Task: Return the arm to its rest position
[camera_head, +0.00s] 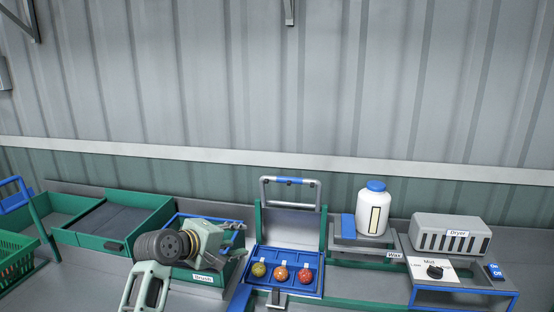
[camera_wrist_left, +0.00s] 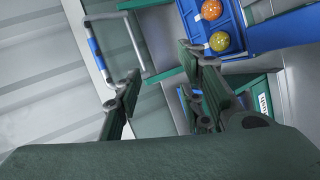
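My left arm comes in at the lower left of the head view, and its gripper (camera_head: 236,238) hangs over the "Brush" station, left of the blue tray (camera_head: 262,288). In the left wrist view the two fingers (camera_wrist_left: 158,72) stand apart with nothing between them. Three tomatoes lie in a row in the tray: a yellow-green one (camera_head: 259,270), an orange one (camera_head: 281,274) and a red one (camera_head: 305,276). Two of them also show in the wrist view, beyond the right finger. My right gripper is not in view.
The green brush box (camera_head: 208,277) is partly hidden under my arm. A grey handle frame (camera_head: 290,181) stands behind the tray. A white bottle with blue cap (camera_head: 373,212) and a dryer (camera_head: 450,234) are at right. Green bins (camera_head: 87,241) and a crate (camera_head: 14,256) are at left.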

